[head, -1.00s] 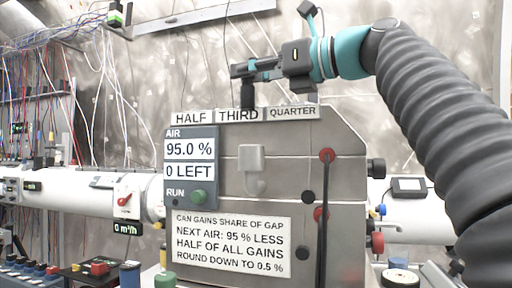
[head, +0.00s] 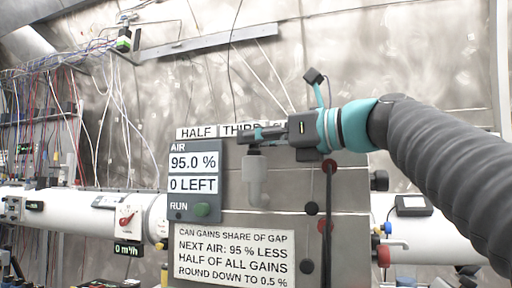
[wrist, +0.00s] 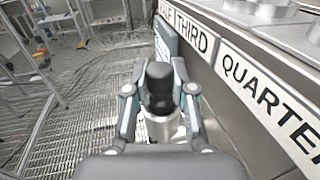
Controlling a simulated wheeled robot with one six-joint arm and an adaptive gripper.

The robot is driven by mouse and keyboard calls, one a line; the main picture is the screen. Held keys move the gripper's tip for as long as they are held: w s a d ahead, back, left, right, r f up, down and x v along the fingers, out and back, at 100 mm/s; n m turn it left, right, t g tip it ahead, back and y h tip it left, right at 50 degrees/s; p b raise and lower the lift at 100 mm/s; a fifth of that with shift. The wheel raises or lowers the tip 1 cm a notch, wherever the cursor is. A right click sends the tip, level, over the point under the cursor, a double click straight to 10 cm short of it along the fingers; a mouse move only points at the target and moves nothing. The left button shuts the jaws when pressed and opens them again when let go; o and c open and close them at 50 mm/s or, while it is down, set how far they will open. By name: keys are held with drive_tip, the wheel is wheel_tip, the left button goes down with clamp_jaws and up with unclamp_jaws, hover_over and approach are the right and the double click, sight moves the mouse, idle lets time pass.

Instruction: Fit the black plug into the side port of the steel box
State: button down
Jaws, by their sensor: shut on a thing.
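My gripper (head: 258,137) is in front of the upper part of the steel box (head: 345,238), just below the THIRD label. It is shut on a small black piece (wrist: 158,88), dark and rounded on top, which looks like the black plug. The piece stands upright between the fingers in the wrist view. A pale grey fitting (head: 256,182) is directly below the fingers on the box's front. In the wrist view a pale cylinder shows under the black piece; I cannot tell whether they touch. A dark round fitting (head: 379,181) sticks out of the box's right side; I cannot tell whether it is the port.
The box front carries an AIR panel (head: 192,180) reading 95.0 % and 0 LEFT, with a green RUN button (head: 201,210), and a text plate (head: 235,255). White pipes (head: 75,208) run behind.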

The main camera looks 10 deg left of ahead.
drive_tip(key=c, duration=1)
unclamp_jaws()
drive_tip(key=shift+a, duration=0.1)
drive_tip(key=v, duration=1.2)
drive_tip(key=shift+s, duration=0.1)
